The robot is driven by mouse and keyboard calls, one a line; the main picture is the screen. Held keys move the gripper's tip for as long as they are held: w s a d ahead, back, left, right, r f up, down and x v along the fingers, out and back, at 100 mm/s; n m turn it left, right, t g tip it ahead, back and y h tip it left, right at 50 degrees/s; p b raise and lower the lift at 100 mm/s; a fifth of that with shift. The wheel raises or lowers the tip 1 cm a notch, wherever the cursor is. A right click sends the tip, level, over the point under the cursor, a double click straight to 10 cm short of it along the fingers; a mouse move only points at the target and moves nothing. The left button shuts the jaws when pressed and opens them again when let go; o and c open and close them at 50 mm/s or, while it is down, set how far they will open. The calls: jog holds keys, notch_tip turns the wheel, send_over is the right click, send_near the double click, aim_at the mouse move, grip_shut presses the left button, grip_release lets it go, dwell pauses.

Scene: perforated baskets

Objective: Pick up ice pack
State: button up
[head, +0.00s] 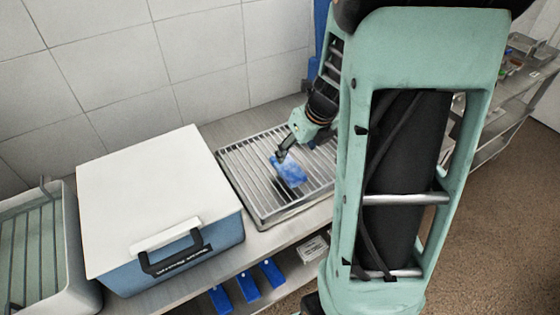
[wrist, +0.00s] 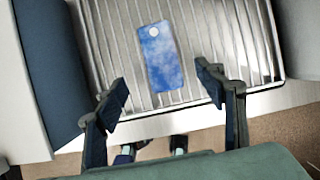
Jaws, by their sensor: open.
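The ice pack (head: 291,171) is a flat blue rectangle with a mottled surface, lying on a slatted metal rack (head: 235,169). In the wrist view the ice pack (wrist: 161,62) shows a pale round cap at its far end. My gripper (wrist: 160,88) is open and empty, its two fingers apart. The near end of the ice pack lies ahead of the gap between the fingertips. In the head view my gripper (head: 282,156) is at the ice pack's far left end and covers a little of it. Contact cannot be told.
A blue cooler with a white lid and dark handle (head: 150,200) stands left of the rack. A white basket (head: 82,245) stands farther left. Several blue packs (head: 246,287) lie on a shelf below. A tiled wall (head: 200,60) closes the back.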

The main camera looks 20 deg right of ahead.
aim_at(288, 166)
jog(key=b+x, duration=0.3)
jog(key=x, duration=0.7)
jog(key=shift+d+f, duration=0.1)
jog(key=shift+f, duration=0.1)
jog(key=shift+c, duration=0.7)
jog(key=shift+r, duration=0.1)
jog(key=c, duration=1.4)
